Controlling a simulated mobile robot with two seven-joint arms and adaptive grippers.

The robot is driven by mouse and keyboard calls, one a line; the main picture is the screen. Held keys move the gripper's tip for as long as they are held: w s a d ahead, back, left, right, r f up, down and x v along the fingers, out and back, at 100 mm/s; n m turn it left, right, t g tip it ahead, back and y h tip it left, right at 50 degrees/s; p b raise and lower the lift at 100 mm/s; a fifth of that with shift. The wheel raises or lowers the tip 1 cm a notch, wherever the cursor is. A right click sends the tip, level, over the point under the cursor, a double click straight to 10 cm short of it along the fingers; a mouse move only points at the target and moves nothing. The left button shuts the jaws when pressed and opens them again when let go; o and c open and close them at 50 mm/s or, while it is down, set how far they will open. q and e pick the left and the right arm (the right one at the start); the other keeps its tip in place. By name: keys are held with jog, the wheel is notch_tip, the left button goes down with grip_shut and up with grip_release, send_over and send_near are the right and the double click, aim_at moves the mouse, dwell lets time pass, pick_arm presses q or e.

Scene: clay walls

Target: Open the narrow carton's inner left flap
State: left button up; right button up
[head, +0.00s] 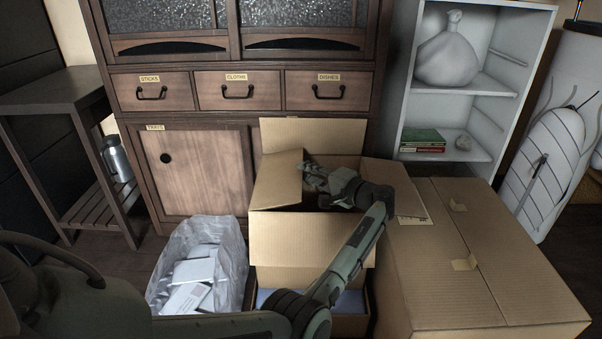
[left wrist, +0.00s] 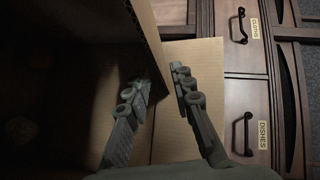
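The narrow carton (head: 300,236) stands open in front of the cabinet. Its left flap (head: 279,178) stands raised and slanted over the left side of the opening. My left gripper (head: 318,178) is over the opening, just right of that flap, its fingers pointing left. In the left wrist view, my left gripper (left wrist: 162,80) has its two fingers apart. The flap (left wrist: 150,42) reaches down to the gap between the fingertips; whether they touch it I cannot tell. The back flap (head: 315,135) stands upright. The carton's inside is dark. My right gripper is not in view.
A large closed carton (head: 470,285) stands close on the right. A clear bag of white boxes (head: 203,262) is on the left. Behind are the cabinet (head: 200,165) with labelled drawers and a white shelf (head: 450,90). The narrow carton sits tightly among them.

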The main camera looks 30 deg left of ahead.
aim_at(279, 175)
pick_arm(q)
jog(key=shift+x, duration=1.4)
grip_shut()
